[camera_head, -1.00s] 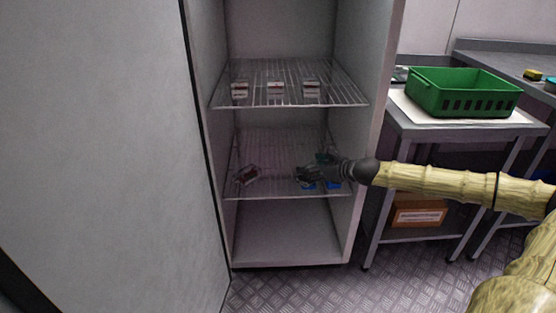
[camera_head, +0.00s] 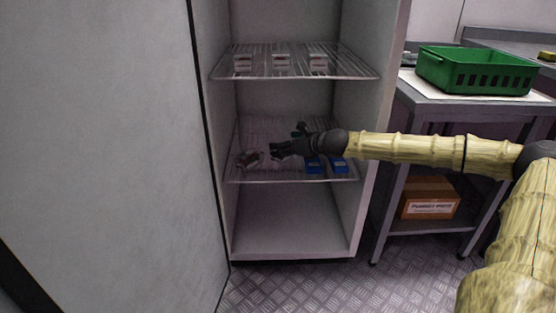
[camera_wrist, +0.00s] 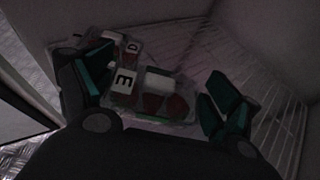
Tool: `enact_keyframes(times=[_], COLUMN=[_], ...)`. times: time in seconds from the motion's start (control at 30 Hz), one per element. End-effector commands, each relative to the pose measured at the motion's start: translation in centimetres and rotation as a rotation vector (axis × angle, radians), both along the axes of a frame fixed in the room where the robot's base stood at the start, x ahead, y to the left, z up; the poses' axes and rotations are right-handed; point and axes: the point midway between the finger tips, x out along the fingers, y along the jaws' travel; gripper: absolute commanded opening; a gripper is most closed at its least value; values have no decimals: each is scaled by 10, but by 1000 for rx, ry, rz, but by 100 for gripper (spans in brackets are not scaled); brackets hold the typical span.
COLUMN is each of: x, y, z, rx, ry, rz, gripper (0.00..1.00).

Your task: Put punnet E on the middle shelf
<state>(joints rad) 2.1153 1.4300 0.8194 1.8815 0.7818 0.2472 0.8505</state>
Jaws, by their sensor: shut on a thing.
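Punnet E (camera_wrist: 152,95) is a clear box of red berries with a white label marked E. In the wrist view it lies between the two teal-padded fingers of my gripper (camera_wrist: 158,92), which is shut on it. A punnet marked D (camera_wrist: 132,47) is just beyond it, touching or nearly so. In the head view my gripper (camera_head: 277,150) is over the lower wire rack (camera_head: 285,180), its tips beside a tilted dark-red and pale shape (camera_head: 250,159). I cannot tell whether that shape is E or D. The upper wire rack (camera_head: 290,73) is above my gripper.
The cabinet's side walls (camera_head: 366,110) are close. A green crate (camera_head: 475,70) stands on the right table.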

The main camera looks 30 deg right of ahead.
Motion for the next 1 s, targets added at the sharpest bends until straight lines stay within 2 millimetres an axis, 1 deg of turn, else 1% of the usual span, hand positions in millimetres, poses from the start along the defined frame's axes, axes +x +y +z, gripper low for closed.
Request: enact_keyframes(times=[0.03, 0.1, 0.33, 0.43, 0.6, 0.7, 1.0], x=[6, 12, 21, 27, 25, 25, 25], y=[5, 8, 13, 18, 16, 16, 17], z=[-5, -4, -3, -5, -29, -37, -37], rx=[-1, -2, 0, 0, 1, 2, 0], ry=[1, 1, 1, 0, 1, 0, 0], rz=[3, 2, 0, 2, 0, -1, 0], gripper=[59, 59, 59, 59, 59, 59, 59])
